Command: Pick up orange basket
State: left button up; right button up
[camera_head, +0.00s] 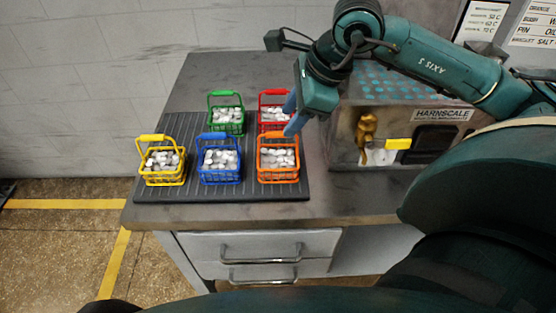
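The orange basket (278,167) stands upright at the front right of a dark ribbed mat (235,190) and holds small pale pieces. Its handle is raised at the back of its rim. My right gripper (289,120) reaches in from the right, just above and behind the orange basket, near its handle. Its two blue fingers are apart with nothing seen between them. I cannot tell whether a finger touches the handle. The gripper partly covers the red basket (270,113) behind. My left gripper is out of view.
A blue basket (219,165) stands left of the orange one, with a yellow basket (162,168) farther left and a green basket (226,119) behind. A furnace box (352,140) with a yellow handle stands close on the right. Bare table (300,210) lies in front.

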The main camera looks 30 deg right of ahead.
aim_at(279, 132)
jog(key=shift+d+p+x, duration=0.2)
jog(key=shift+p+x, duration=0.45)
jog(key=shift+x, duration=2.15)
jog(key=shift+w, duration=0.15)
jog(key=shift+c, duration=0.3)
grip_shut()
jog(key=shift+r, duration=0.15)
